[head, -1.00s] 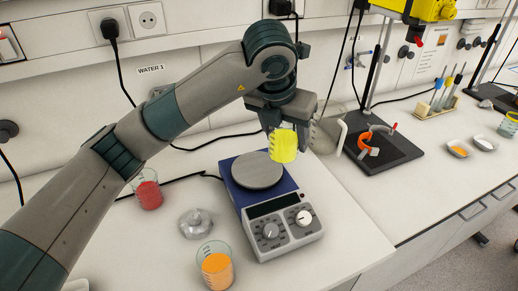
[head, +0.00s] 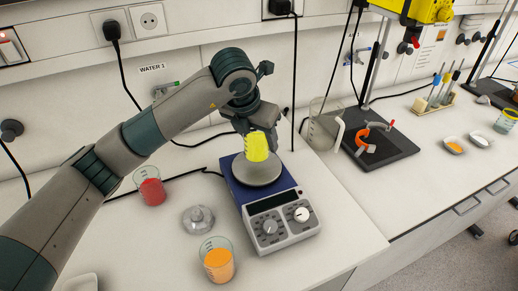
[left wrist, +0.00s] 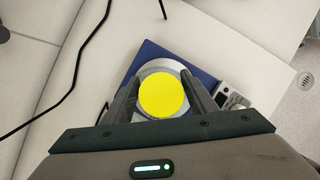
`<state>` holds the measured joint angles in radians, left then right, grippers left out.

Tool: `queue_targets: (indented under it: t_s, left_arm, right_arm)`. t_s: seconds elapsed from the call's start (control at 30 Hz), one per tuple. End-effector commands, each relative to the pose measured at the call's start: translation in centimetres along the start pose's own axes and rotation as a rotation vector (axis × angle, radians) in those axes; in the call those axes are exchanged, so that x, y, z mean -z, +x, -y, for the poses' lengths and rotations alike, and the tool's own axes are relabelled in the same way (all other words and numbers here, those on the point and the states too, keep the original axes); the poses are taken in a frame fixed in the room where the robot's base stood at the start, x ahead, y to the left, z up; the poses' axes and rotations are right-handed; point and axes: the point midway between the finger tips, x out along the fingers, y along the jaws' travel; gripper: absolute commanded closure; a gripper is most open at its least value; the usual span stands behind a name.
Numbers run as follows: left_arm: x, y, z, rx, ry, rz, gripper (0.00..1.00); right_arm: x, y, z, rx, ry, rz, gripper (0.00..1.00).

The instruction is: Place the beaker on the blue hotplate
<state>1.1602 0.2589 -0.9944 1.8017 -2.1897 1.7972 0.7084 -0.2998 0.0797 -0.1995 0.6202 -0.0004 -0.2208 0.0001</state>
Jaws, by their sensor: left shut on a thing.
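The beaker of yellow liquid (head: 256,148) is held by my left gripper (head: 254,130), over the round grey plate of the blue hotplate (head: 237,187). I cannot tell for sure whether its base touches the plate. In the left wrist view the yellow beaker (left wrist: 163,94) sits between the two fingers of my left gripper (left wrist: 160,92), with the grey plate ringing it and the blue hotplate body (left wrist: 205,75) around that. My right gripper is not in view.
A beaker of red liquid (head: 152,192) stands left of the hotplate. A glass lid-like piece (head: 198,220) and a beaker of orange liquid (head: 217,264) stand in front. A large glass jug (head: 324,128) stands behind right, near a black stand base (head: 385,150).

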Motion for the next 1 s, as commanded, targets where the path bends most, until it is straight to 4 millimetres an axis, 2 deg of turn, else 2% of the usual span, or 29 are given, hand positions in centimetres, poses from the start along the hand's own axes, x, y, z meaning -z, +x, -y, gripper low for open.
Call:
queue_targets:
  t_s: [0.23, 0.4, 0.87, 0.9, 0.97, 1.0]
  left_arm:
    - [0.9, 1.9, 0.0, 0.002, -0.001, -0.003, 0.77]
    - [1.4, 3.3, 0.1, 0.001, 0.000, -0.001, 0.77]
    - [1.6, 3.9, 0.0, 0.000, 0.000, 0.000, 0.77]
    - [1.6, 3.8, 0.0, 0.000, 0.000, -0.001, 0.41]
    - [1.6, 3.8, 0.0, 0.000, 0.000, -0.001, 0.29]
    - [1.6, 3.8, 0.0, 0.000, 0.000, -0.001, 0.29]
  right_arm:
    - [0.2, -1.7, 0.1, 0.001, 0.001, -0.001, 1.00]
    - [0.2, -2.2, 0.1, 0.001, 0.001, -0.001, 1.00]
    - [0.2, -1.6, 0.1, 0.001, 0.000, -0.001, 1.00]
    - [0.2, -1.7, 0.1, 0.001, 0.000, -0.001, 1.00]
    - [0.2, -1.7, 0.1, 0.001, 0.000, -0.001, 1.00]
    - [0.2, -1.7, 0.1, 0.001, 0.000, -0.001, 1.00]
